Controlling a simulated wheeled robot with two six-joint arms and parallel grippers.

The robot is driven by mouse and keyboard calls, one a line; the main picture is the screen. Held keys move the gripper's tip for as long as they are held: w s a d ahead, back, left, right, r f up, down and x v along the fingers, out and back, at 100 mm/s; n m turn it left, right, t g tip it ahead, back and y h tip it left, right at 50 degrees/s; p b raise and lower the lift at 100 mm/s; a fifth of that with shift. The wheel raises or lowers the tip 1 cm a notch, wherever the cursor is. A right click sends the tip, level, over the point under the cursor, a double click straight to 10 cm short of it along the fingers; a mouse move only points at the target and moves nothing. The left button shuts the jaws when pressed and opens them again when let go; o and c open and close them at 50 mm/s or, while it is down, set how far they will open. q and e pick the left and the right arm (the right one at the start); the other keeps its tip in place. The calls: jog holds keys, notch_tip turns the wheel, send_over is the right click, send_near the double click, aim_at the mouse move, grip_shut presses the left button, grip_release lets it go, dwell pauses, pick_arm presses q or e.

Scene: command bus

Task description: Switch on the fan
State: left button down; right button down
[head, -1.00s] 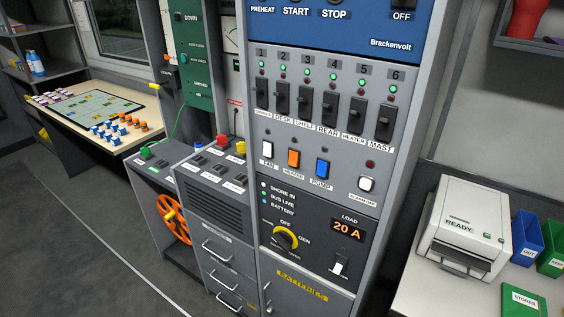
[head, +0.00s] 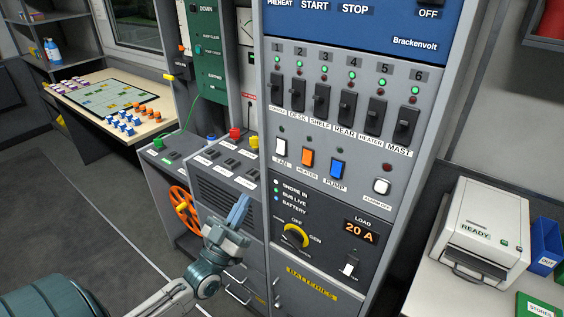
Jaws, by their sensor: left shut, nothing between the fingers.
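The small lamp above the fan switch looks dark. My left gripper (head: 240,208) is in the lower middle of the head view, in front of the grey drawer cabinet. Its blue fingers are shut and empty, pointing up. It is below and left of the fan switch, apart from it. My right gripper is not in view.
Numbered breakers (head: 348,104) line the panel above the switches. A white alarm switch (head: 382,186) is at the right. A printer (head: 484,232) stands on the right counter. Floor at left is clear.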

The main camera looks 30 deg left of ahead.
pick_arm(q)
jog(key=p, duration=0.4)
send_near(280, 149)
notch_tip(280, 149, up, 4)
jog(key=w, duration=0.3)
jog(key=shift+w+d, duration=0.1)
jog(key=shift+w, duration=0.1)
jog(key=shift+w+f, duration=0.15)
jog(key=shift+w, duration=0.45)
